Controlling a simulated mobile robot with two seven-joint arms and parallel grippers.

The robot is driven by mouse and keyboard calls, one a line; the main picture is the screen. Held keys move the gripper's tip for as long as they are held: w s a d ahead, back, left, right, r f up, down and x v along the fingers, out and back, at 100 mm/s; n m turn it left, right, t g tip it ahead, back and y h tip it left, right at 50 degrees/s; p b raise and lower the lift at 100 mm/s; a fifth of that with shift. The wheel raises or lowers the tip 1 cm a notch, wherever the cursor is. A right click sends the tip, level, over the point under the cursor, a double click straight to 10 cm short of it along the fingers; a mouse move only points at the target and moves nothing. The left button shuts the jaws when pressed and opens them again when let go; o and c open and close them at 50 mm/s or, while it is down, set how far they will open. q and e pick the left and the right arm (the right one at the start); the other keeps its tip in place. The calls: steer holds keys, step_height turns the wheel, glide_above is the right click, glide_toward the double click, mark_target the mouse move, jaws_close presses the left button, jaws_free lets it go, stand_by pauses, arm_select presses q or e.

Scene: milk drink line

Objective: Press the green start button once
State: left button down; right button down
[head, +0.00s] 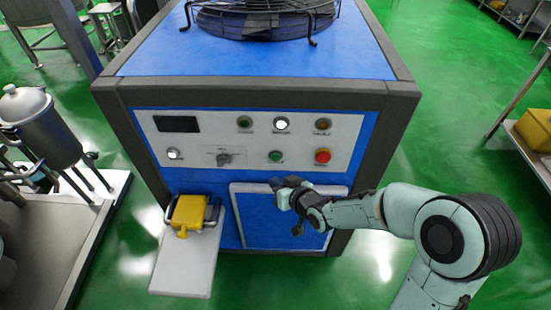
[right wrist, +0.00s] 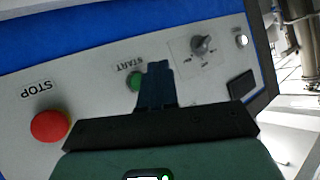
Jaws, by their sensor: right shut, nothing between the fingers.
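The green start button (head: 276,156) sits on the white control panel (head: 345,130) of the blue machine, left of the red stop button (head: 322,156). In the right wrist view the green button (right wrist: 133,82), labelled START, shows beside the dark fingers, which partly cover it. My right gripper (head: 279,184) is shut and empty. In the head view its fingertips appear just below the green button, over the machine's front. I cannot tell how far they are from the panel, but the button's face shows clear of them in the head view. My left gripper is not in view.
The panel also carries a selector knob (head: 224,158), a dark display (head: 177,124) and several other lamps or buttons. A yellow part (head: 190,213) stands on a pale plate (head: 180,272) at the machine's lower left. A metal vessel (head: 40,125) stands further left.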

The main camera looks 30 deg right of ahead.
mark_target(276, 157)
steer(key=w+d, duration=0.2)
steer(key=w, duration=0.1)
steer(key=w+d, duration=0.1)
steer(key=w, duration=0.1)
steer(key=shift+b, duration=0.4)
steer(key=shift+d, duration=0.1)
stand_by(1.7)
steer(key=shift+w+d, duration=0.15)
steer(key=shift+w, duration=0.15)
steer(key=shift+w+d, duration=0.25)
steer(key=shift+w, duration=0.15)
stand_by(0.6)
steer(key=shift+s+a, duration=0.1)
steer(key=shift+s+a+b, duration=0.4)
steer(key=shift+s+b, duration=0.15)
steer(key=shift+s, duration=0.15)
